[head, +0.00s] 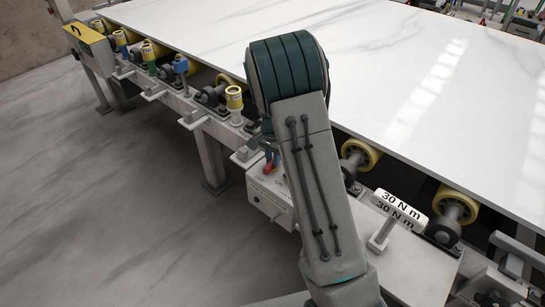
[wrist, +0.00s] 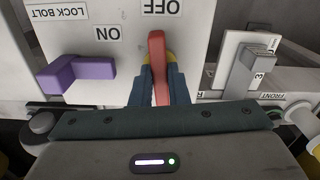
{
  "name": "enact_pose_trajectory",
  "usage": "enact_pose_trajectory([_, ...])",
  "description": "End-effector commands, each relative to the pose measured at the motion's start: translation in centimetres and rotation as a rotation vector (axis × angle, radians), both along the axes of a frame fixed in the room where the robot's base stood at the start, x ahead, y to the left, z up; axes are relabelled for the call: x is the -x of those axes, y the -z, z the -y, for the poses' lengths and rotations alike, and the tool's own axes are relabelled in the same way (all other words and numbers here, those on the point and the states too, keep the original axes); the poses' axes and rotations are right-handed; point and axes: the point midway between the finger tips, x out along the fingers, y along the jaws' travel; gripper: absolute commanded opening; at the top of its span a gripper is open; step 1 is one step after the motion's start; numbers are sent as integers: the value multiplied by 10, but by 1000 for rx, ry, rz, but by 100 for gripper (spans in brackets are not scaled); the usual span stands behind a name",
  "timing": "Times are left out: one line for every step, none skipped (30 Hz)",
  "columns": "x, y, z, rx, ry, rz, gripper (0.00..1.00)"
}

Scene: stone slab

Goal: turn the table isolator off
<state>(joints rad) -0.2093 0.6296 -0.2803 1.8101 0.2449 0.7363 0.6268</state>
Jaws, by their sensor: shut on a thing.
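The isolator is a white box (head: 268,201) on the table's side, partly hidden by my arm in the head view. Its red handle (wrist: 157,62) shows in the wrist view, with a yellow part behind it. My gripper (wrist: 158,88) is shut on this red handle, one blue finger on each side. The handle stands upright in the wrist picture, its upper end just below the inverted OFF label (wrist: 161,7). The inverted ON label (wrist: 107,33) is to its left. In the head view a bit of the red handle (head: 268,167) shows beside my arm.
A purple lever (wrist: 75,73) sits left of the handle near the LOCK BOLT label. A grey lever (wrist: 254,70) on a numbered white plate is at right. A large white slab (head: 420,70) lies over yellow rollers (head: 359,154).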

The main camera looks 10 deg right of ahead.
Motion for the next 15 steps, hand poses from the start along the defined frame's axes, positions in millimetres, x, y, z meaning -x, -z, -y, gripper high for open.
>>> enact_pose_trajectory([0, -1, 0, 0, 22, 0, 0])
enact_pose_trajectory([0, -1, 0, 1, 36, 1, 0])
enact_pose_trajectory([0, -1, 0, 1, 53, 1, 0])
enact_pose_trajectory([0, -1, 0, 0, 64, 1, 0])
enact_pose_trajectory([0, -1, 0, 0, 75, 1, 0])
enact_pose_trajectory([0, -1, 0, 0, 88, 1, 0])
enact_pose_trajectory([0, -1, 0, 0, 95, 1, 0])
enact_pose_trajectory([0, -1, 0, 0, 102, 1, 0])
enact_pose_trajectory([0, -1, 0, -1, 110, 2, 0])
enact_pose_trajectory([0, -1, 0, -1, 115, 2, 0])
enact_pose_trajectory([0, -1, 0, -1, 119, 2, 0])
enact_pose_trajectory([-1, -1, 0, -1, 123, 2, 0])
enact_pose_trajectory([-1, -1, 0, -1, 126, 2, 0])
enact_pose_trajectory([-1, -1, 0, -1, 128, 2, 0])
enact_pose_trajectory([-1, -1, 0, -1, 129, 2, 0])
